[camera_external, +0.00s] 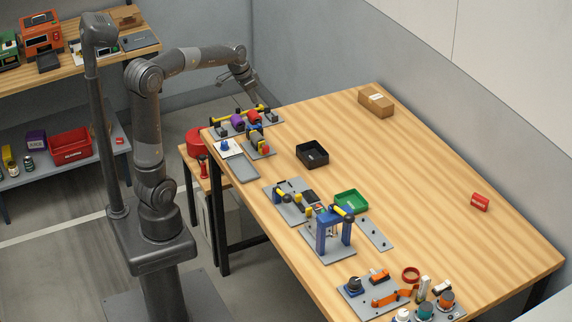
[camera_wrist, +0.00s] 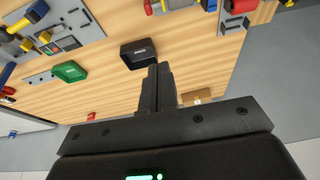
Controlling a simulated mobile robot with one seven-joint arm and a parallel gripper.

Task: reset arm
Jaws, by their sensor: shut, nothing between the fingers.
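My arm reaches from its base at the left over the far left end of the wooden table (camera_external: 400,180). My gripper (camera_external: 254,103) hangs just above the far left corner of the table, close to a fixture with a yellow bar. In the wrist view my gripper (camera_wrist: 159,70) has its two fingers together, with nothing between them. The fingertips overlap the view of the black tray (camera_wrist: 138,54), but the outside view shows the gripper well apart from that tray (camera_external: 312,154).
The fixture with purple and red parts (camera_external: 245,120) is close below my gripper. A green tray (camera_external: 351,201), a blue frame (camera_external: 333,228) and several fixtures line the near side. The table's middle is clear.

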